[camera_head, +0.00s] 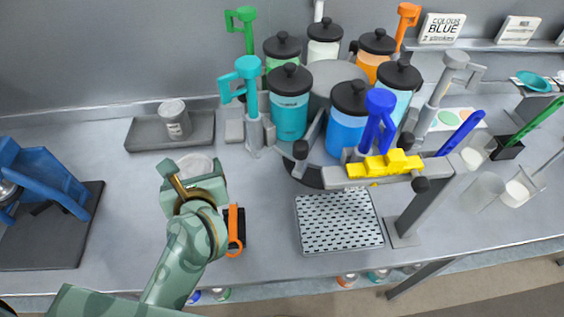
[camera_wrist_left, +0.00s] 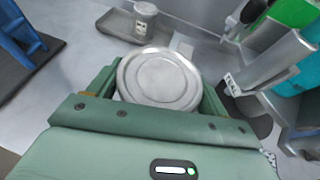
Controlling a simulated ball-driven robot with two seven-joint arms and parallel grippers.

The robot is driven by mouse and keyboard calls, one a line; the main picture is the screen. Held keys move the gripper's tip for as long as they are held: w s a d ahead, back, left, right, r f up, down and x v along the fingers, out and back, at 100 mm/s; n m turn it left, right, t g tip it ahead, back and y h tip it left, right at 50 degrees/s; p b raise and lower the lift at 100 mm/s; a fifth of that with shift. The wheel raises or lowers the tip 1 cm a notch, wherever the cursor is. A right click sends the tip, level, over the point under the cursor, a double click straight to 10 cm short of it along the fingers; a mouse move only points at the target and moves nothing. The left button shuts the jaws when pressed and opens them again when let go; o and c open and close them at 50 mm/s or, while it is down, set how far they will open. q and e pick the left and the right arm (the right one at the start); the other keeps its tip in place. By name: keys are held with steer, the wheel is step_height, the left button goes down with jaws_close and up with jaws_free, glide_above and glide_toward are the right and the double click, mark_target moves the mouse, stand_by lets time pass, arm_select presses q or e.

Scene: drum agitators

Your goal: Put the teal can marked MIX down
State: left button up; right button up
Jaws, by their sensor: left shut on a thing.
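My left gripper (camera_head: 194,177) is over the grey bench left of the carousel, shut on a round can (camera_head: 195,163). In the left wrist view the can's pale metal lid (camera_wrist_left: 158,77) faces up between the two green fingers (camera_wrist_left: 158,95). The can's side is hidden by the fingers, so I cannot see teal or the word MIX on it. I cannot tell whether its base touches the bench. My right gripper is not in view.
A grey tray (camera_head: 143,133) with a labelled grey can (camera_head: 174,119) lies behind the gripper. An orange-handled tool (camera_head: 234,231) lies close on the right. A carousel of canisters (camera_head: 290,117), a perforated plate (camera_head: 338,222) and a blue stand (camera_head: 38,172) are around. Bare bench lies left.

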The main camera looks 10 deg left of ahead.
arm_select(q)
steer(key=shift+s+a+r+n+g+y+p, duration=0.15)
steer(key=shift+s+n+y, duration=0.1)
steer(key=shift+s, duration=0.15)
steer(key=shift+s+d+r+n+g+y+p, duration=0.15)
steer(key=shift+s+y, duration=0.1)
steer(key=shift+s, duration=0.15)
steer(key=shift+s+a+f, duration=0.2)
steer(key=shift+s+f, duration=0.05)
steer(key=shift+w+a+f, duration=0.15)
steer(key=shift+w+f, duration=0.05)
steer(key=shift+f, duration=0.05)
steer(key=w+a+f+b, duration=0.2)
steer(key=w+f+b, duration=0.2)
steer(key=w+a+f+b, duration=0.2)
steer(key=w+f+b, duration=0.2)
steer(key=f+b, duration=0.1)
steer(key=w+a+f+b, duration=0.1)
steer(key=w+f+b, duration=0.3)
steer(key=shift+w+a+f, duration=0.15)
steer(key=shift+w+a, duration=0.15)
steer(key=shift+a, duration=0.1)
steer(key=shift+r, duration=0.25)
steer(key=shift+f, duration=0.1)
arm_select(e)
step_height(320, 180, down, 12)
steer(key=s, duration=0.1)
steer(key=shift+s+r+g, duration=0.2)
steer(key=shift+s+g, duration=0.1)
